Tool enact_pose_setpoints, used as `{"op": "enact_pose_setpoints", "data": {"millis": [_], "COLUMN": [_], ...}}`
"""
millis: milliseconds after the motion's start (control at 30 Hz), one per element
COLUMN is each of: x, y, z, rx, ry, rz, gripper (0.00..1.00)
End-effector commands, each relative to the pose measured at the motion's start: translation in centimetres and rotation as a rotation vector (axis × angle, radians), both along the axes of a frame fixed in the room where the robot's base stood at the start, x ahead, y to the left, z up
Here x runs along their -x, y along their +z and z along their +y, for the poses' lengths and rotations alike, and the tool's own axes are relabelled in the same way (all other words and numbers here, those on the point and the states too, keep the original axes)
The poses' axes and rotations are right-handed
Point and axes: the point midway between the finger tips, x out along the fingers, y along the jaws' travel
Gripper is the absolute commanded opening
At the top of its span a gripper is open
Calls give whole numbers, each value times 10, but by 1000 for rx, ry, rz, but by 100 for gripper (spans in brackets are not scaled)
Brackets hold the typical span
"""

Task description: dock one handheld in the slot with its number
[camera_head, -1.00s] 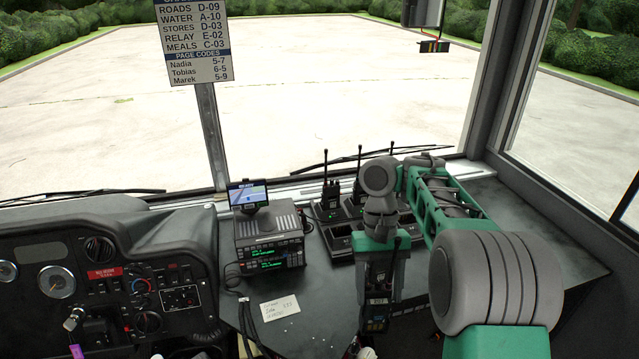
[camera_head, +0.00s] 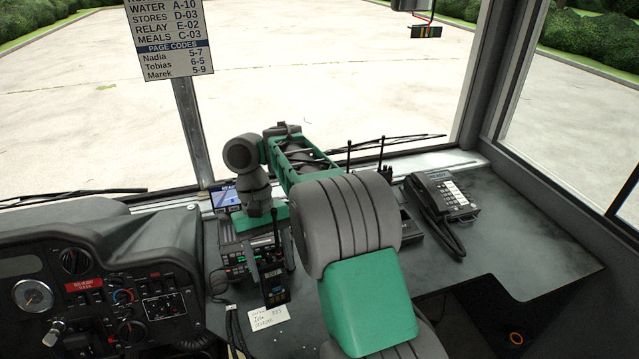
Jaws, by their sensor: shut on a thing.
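My gripper (camera_head: 270,262) is shut on a dark handheld (camera_head: 275,291) with a small screen and an antenna pointing up. It holds the handheld upright, in front of the radio stack and above the note on the console. The number on the handheld is too small to read. The charging dock (camera_head: 408,222) stands behind my arm, which hides most of it, including its slot numbers. Antennas of other handhelds (camera_head: 381,155) rise above my arm at the dock.
A radio stack (camera_head: 232,262) with a small display (camera_head: 224,197) stands just behind my gripper. A paper note (camera_head: 268,317) lies on the console. A corded phone (camera_head: 447,197) sits right of the dock. The counter (camera_head: 510,245) right of the phone is clear.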

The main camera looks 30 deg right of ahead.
Motion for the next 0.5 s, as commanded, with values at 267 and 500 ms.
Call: {"op": "enact_pose_setpoints", "data": {"millis": [267,500], "x": [-6,-16], "y": [39,46], "z": [-44,-63], "rx": [-1,-2], "ry": [-293,-570], "rz": [0,-1], "gripper": [0,0]}}
